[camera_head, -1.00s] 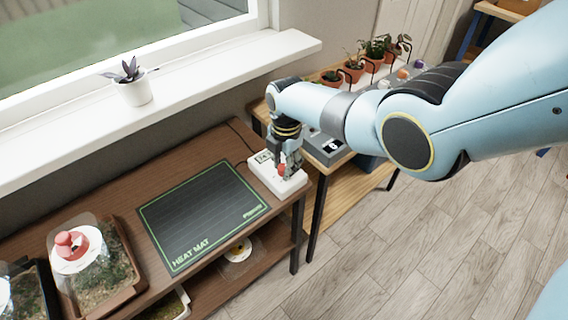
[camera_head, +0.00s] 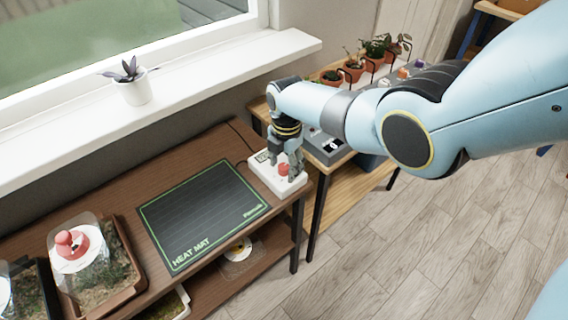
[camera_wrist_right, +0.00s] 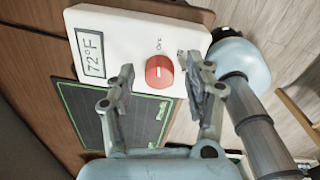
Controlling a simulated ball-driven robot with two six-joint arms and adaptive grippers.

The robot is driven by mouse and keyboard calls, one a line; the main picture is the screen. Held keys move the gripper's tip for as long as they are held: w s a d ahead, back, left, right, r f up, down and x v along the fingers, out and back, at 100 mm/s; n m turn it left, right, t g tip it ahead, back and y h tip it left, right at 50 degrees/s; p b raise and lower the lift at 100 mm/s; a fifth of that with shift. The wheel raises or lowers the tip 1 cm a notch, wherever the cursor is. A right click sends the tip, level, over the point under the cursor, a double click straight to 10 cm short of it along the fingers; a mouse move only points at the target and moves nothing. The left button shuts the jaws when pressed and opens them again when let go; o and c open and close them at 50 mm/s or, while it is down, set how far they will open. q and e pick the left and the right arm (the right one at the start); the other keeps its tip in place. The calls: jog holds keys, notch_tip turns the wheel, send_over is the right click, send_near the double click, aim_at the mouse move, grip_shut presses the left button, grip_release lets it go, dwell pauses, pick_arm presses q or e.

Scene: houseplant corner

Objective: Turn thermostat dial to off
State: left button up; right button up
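The white thermostat (camera_head: 262,177) lies on the right end of the brown shelf unit, beside the heat mat. Its red dial (camera_head: 283,169) also shows in the right wrist view (camera_wrist_right: 159,72), with an "OFF" label by it and a display reading 72°F. A second label near the right finger is too small to read. My right gripper (camera_head: 286,166) is low over the thermostat. In the wrist view its fingers (camera_wrist_right: 159,80) are spread on either side of the dial, with a gap at each side. My left gripper is not in view.
The heat mat (camera_head: 203,216) lies left of the thermostat. A covered terrarium (camera_head: 111,284) stands at the front left. A grey device (camera_head: 327,147) and several potted plants are on the table to the right. A potted plant (camera_head: 136,91) stands on the windowsill.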

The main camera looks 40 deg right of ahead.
aim_at(286, 167)
jog(key=shift+r, duration=0.1)
notch_tip(286, 167, up, 12)
jog(key=shift+s, duration=0.2)
dwell(0.4)
jog(key=shift+d, duration=0.1)
dwell(0.3)
